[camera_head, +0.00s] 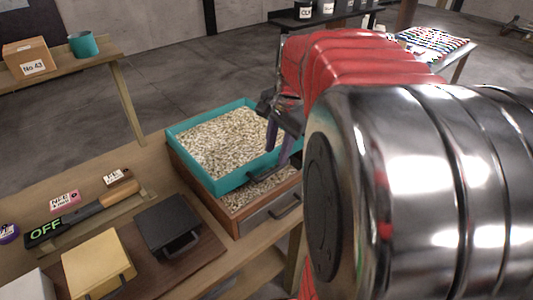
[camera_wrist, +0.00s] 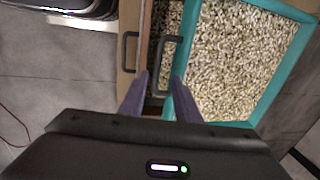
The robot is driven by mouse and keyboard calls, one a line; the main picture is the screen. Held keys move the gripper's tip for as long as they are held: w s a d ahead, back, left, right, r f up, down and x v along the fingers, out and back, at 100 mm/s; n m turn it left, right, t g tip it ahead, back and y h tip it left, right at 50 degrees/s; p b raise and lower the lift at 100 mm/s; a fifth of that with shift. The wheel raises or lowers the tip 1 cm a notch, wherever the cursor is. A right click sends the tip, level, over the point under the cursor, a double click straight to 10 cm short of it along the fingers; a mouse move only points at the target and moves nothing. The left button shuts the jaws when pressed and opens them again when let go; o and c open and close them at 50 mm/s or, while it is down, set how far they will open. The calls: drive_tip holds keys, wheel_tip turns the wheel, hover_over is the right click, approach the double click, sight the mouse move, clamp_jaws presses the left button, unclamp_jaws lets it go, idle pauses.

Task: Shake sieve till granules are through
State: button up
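The sieve (camera_head: 231,183) is a teal-framed tray filled with pale granules (camera_head: 218,142). It sits on a wooden box (camera_head: 205,200) at the bench edge, and granules also show below its front rim. In the wrist view the sieve's teal rim (camera_wrist: 290,66) and dark handle (camera_wrist: 158,70) are visible. My gripper (camera_head: 282,155) is at the sieve's front right. In the wrist view its purple fingers (camera_wrist: 162,78) are apart, with the handle between their tips and gaps showing. I cannot tell how deep the handle lies between them. The sieve's mesh is hidden under granules.
The box has a drawer handle (camera_head: 287,205) close to the sieve handle. A shelf (camera_head: 100,55) holds a carton and teal cup.

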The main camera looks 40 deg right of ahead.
sight(277, 168)
wheel_tip(277, 168, up, 8)
drive_tip(key=s, duration=0.1)
drive_tip(key=shift+s+f, duration=0.2)
idle(0.4)
drive_tip(key=shift+s+d, duration=0.2)
drive_tip(key=shift+d, duration=0.3)
drive_tip(key=f, duration=0.4)
drive_tip(key=w+f, duration=0.1)
drive_tip(key=f, duration=0.4)
drive_tip(key=w+f, duration=0.1)
drive_tip(key=f, duration=0.3)
drive_tip(key=shift+w+f, duration=0.25)
drive_tip(key=shift+f, duration=0.05)
clamp_jaws()
